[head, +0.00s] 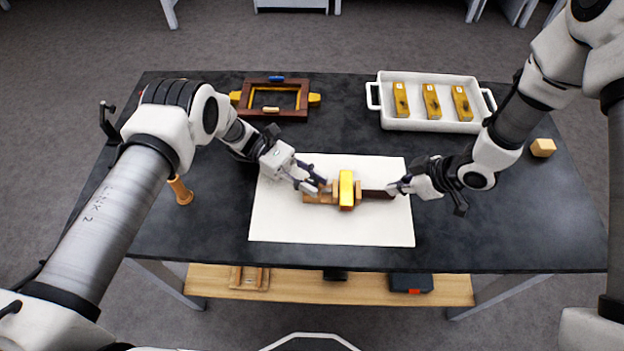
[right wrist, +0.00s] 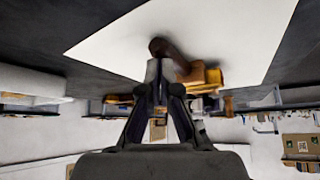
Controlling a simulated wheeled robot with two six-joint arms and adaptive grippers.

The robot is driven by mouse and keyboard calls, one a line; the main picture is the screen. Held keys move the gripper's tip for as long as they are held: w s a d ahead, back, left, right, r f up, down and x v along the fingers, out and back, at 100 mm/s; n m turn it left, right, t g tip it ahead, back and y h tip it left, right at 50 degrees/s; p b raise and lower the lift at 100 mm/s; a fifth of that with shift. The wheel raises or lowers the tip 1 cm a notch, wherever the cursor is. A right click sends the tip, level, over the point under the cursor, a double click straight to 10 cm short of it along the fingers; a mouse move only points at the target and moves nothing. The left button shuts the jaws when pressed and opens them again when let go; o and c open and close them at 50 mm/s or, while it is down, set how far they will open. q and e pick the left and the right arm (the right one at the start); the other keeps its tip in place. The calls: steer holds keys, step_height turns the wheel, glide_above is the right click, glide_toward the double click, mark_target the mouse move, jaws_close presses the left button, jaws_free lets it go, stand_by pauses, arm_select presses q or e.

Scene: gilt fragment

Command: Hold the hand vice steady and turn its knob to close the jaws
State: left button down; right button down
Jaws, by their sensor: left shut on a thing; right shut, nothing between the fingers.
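The hand vice (head: 346,190) lies on a white sheet (head: 290,228), with a wooden body, a gold block across its middle and a dark brown handle-like part (head: 376,194) at its right. My left gripper (head: 318,187) is shut on the left wooden end of the vice. My right gripper (head: 396,188) is shut and empty at the right tip of the dark part. In the right wrist view its fingertips (right wrist: 160,72) overlap the dark part (right wrist: 168,48); I cannot tell whether they touch. The knob and jaw gap are not clear.
A white tray (head: 444,125) with three gold-topped blocks stands at the back right. A brown frame (head: 293,115) lies at the back left. A wooden peg-like piece (head: 180,190) is left, a small block (head: 543,147) right. The front of the black table (head: 330,258) is clear.

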mark_target(312, 182)
arm_select(q)
steer(key=shift+m+g+y, duration=1.5)
steer(key=shift+g+y, duration=0.1)
steer(key=shift+g, duration=0.2)
steer(key=c, duration=0.9)
jaws_free()
steer(key=shift+o, duration=0.2)
step_height(312, 182, up, 10)
steer(key=shift+s, duration=0.1)
